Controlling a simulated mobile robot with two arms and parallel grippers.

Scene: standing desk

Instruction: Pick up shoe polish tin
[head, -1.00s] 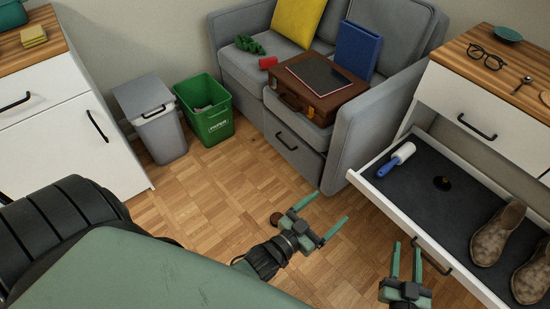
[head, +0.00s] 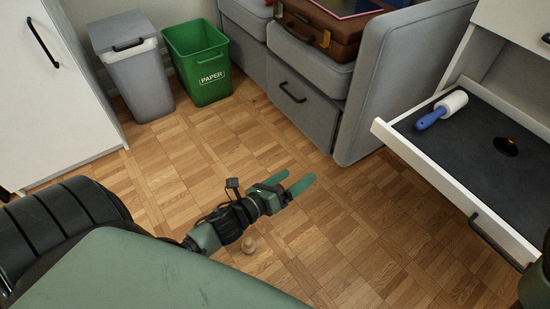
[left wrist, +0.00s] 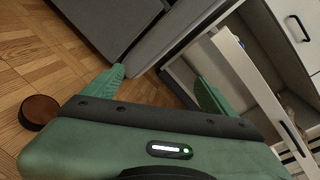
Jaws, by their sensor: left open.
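Only a dark green part of my right arm shows at the right edge.
A green paper bin (head: 198,65) and a grey bin (head: 137,70) stand farther left. A small round brown thing (head: 249,246) is on the floor.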

